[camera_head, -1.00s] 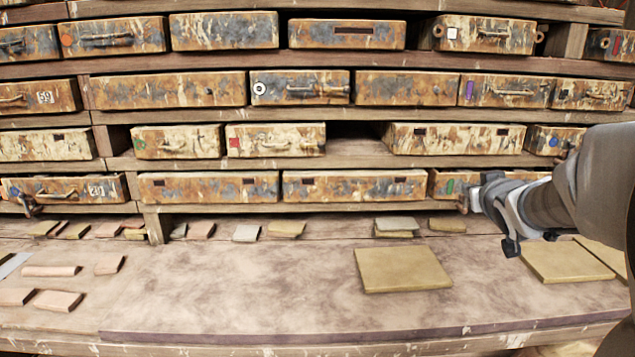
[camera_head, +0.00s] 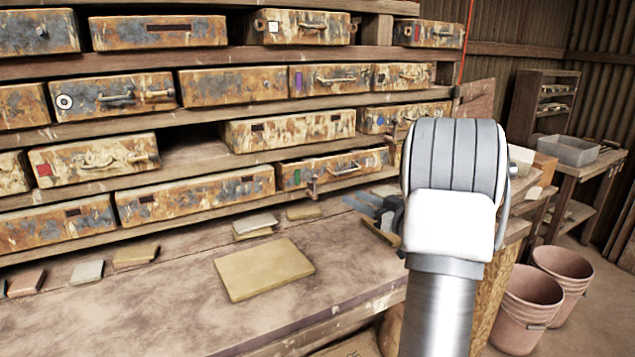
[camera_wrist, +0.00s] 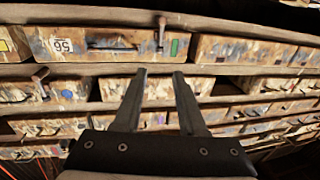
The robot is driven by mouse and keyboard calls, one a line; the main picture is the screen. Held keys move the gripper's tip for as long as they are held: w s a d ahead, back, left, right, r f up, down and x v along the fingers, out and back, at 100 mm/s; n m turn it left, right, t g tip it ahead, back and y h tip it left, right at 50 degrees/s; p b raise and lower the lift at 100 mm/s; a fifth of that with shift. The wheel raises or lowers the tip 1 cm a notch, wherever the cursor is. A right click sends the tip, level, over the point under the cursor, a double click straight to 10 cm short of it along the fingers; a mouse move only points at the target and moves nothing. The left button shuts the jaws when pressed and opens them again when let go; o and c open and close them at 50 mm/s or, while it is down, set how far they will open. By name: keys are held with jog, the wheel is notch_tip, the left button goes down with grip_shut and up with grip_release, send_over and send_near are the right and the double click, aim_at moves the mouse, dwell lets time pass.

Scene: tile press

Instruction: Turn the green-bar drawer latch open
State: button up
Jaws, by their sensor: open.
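The green-bar drawer (camera_head: 345,163) is in the lowest row of the rack in the head view, its green bar (camera_head: 297,177) near its left end. Its small rusty latch (camera_head: 311,188) hangs at the lower front edge, just right of the bar. In the wrist view, which is upside down, the latch (camera_wrist: 160,35) stands roughly vertical beside the green bar (camera_wrist: 174,47). My gripper (camera_wrist: 160,72) is open and empty, its fingertips in line with the latch but apart from it.
Neighbouring drawers fill the rack; one with a blue dot (camera_head: 381,120) has another latch (camera_wrist: 40,76). A tan tile (camera_head: 264,268) and smaller tiles lie on the bench (camera_head: 165,300). Pink buckets (camera_head: 528,300) and a side table with a grey bin (camera_head: 572,150) stand at right.

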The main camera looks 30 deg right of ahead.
aim_at(315, 187)
jog(key=w+a+b, duration=0.1)
jog(key=w+a, duration=0.1)
jog(key=w, duration=1.2)
jog(key=shift+w, duration=0.4)
jog(key=shift+a, duration=0.1)
jog(key=shift+c, duration=0.3)
grip_shut()
